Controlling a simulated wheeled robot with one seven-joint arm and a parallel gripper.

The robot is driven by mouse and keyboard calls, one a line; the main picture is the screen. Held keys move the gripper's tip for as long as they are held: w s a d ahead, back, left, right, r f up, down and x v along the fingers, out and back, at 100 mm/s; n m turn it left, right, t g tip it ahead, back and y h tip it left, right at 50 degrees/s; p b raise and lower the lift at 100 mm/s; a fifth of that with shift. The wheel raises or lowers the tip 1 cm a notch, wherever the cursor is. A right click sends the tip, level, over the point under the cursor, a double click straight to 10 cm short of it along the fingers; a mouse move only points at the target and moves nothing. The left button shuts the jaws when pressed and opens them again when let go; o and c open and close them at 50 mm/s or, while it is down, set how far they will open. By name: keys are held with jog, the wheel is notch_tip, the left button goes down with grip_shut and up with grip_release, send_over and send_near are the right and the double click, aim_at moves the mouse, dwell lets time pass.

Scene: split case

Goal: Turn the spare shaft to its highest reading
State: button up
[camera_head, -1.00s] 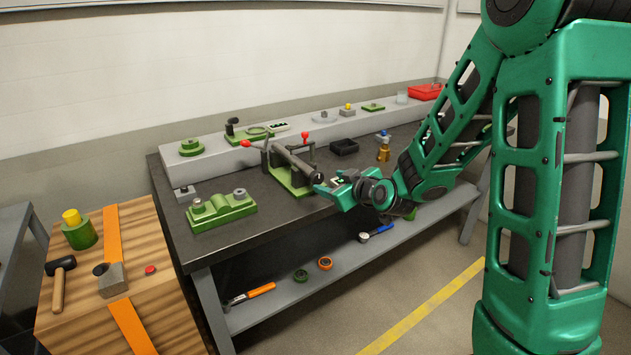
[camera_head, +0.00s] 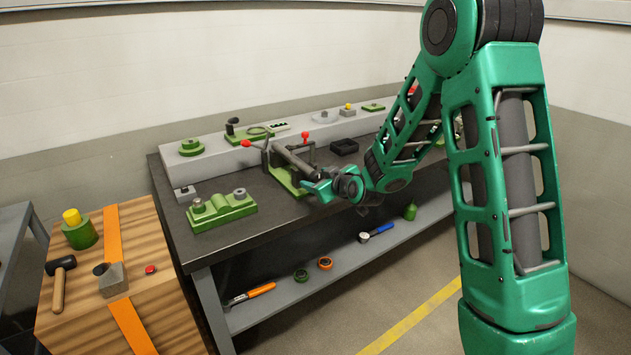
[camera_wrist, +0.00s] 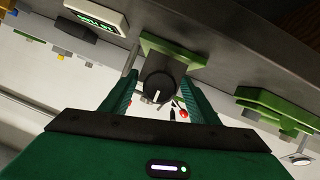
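The shaft (camera_head: 297,160) is a grey bar lying across a green stand (camera_head: 272,176) on the bench. In the wrist view its dark round end (camera_wrist: 158,88), with a white mark, faces the camera before a green plate (camera_wrist: 172,51). My gripper (camera_head: 309,187) is at the near end of the shaft. In the wrist view it is open (camera_wrist: 160,80), with one finger on each side of the round end and gaps between. A white readout (camera_wrist: 97,19) with green digits shows at the upper left; I cannot read the digits.
A red-knobbed lever (camera_head: 305,136) stands by the shaft. A green block with two grey knobs (camera_head: 222,209) is left on the bench, and a black tray (camera_head: 344,147) behind right. The bench front (camera_head: 270,228) is clear. Tools lie on the lower shelf (camera_head: 290,290).

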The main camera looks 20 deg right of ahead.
jog(key=c, duration=1)
jog(key=shift+a, duration=0.15)
jog(key=shift+d+m, duration=0.2)
jog(key=shift+m, duration=0.1)
jog(key=shift+m+g+y, duration=0.3)
jog(key=shift+m+y, duration=0.3)
jog(key=m+y, duration=0.2)
jog(key=m, duration=0.1)
jog(key=shift+d+m+y, duration=0.1)
jog(key=shift+m+y, duration=0.2)
jog(key=shift+m, duration=0.1)
jog(key=m+y, duration=0.2)
jog(key=m, duration=0.1)
jog(key=shift+g, duration=0.3)
jog(key=m+y, duration=0.1)
jog(key=m, duration=0.3)
jog(key=shift+f+t+y, duration=0.1)
jog(key=shift+t+y, duration=0.3)
